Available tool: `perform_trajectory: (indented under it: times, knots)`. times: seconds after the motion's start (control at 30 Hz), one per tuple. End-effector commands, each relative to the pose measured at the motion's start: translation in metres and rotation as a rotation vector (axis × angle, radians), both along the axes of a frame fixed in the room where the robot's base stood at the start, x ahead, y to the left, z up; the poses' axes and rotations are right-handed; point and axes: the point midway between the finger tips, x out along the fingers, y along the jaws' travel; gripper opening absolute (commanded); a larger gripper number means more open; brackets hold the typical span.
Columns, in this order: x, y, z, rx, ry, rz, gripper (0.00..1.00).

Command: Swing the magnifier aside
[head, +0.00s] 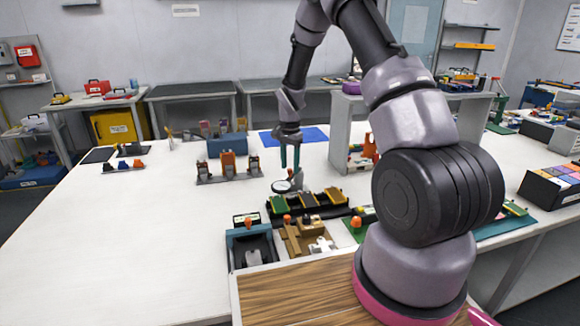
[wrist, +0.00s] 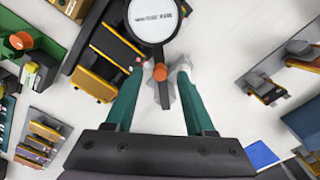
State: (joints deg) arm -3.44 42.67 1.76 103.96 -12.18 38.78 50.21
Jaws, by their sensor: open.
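The magnifier (wrist: 152,18) has a round white lens with a dark rim and small print showing through it, a dark arm and an orange knob. In the head view its lens (head: 282,187) hangs at the near left of my gripper, by the far left end of a black tray. My gripper (head: 290,166) points down with teal fingers apart. In the wrist view the open fingers (wrist: 160,76) appear on either side of the orange knob and the dark arm. I cannot tell whether either finger touches them. A pale grey piece lies behind the right fingertip.
The black tray (head: 325,212) holds green and yellow pieces under the lens side. A blue-and-black fixture (head: 250,240) and a tan fixture (head: 305,238) stand nearer. A row of orange-and-grey devices (head: 228,166) stands behind left.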

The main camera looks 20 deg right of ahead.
Motion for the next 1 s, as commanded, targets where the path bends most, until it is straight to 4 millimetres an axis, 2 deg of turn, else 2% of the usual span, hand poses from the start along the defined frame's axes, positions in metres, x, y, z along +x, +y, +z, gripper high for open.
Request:
perform_trajectory:
  times: [0.1, 0.37, 0.4, 0.47, 0.5, 0.53, 1.0]
  knots:
    - [-0.0002, 0.0, -0.0069, 0.0, 0.001, -0.001, 0.54]
    - [-0.0001, 0.0001, -0.0078, 0.0, 0.0, 0.0, 0.54]
    - [0.0, 0.0, -0.0078, 0.0, 0.0, 0.0, 0.47]
    - [-0.0001, 0.0001, -0.0077, 0.0, 0.0, 0.0, 0.24]
    - [-0.0001, 0.0001, -0.0077, 0.0, 0.0, 0.0, 0.08]
    - [-0.0001, 0.0001, -0.0077, 0.0, 0.0, 0.0, 0.0]
    - [0.0, 0.0003, -0.0074, 0.001, -0.001, 0.0, 0.0]
